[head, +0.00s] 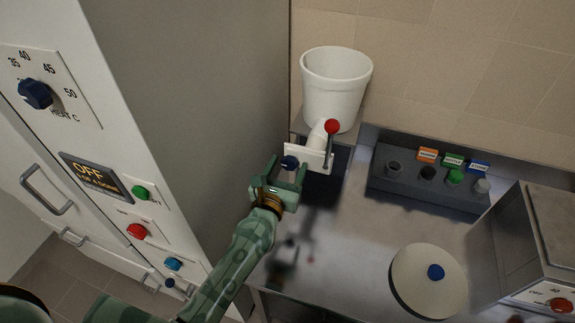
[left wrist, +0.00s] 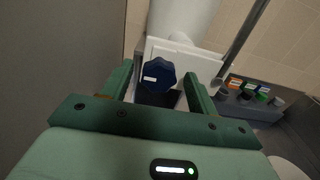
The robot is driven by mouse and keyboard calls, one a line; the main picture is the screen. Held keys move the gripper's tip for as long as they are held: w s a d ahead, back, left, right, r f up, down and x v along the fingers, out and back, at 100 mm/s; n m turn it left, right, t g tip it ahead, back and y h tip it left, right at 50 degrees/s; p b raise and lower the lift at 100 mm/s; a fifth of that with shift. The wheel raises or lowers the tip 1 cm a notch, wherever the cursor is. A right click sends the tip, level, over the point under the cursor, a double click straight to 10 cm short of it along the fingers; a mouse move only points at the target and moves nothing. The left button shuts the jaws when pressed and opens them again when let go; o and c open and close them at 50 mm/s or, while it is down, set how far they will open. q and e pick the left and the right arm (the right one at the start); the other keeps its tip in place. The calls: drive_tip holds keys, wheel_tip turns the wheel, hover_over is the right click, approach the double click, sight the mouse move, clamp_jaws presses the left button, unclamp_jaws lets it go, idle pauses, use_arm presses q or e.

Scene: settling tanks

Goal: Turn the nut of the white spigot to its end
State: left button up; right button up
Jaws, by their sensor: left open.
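The white spigot (head: 317,137) comes out low on the front of a white bucket (head: 335,88). It ends in a white block with a lever that has a red ball (head: 332,126) on top. The dark blue lobed nut (head: 289,162) sits at the block's left end; in the left wrist view the nut (left wrist: 158,74) carries a white mark. My left gripper (head: 288,172) is open, with its green fingers on either side of the nut; I cannot tell whether they touch it. My right gripper is not in view.
A tall cabinet (head: 200,90) with knobs and buttons stands close on the left of my arm. A dark rack (head: 385,187) with coloured labels is at the back right. A round lid (head: 415,280) with a blue knob and a metal box (head: 505,245) are at right.

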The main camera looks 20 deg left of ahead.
use_arm(q)
drive_tip(key=shift+w, duration=0.3)
drive_tip(key=c, duration=1)
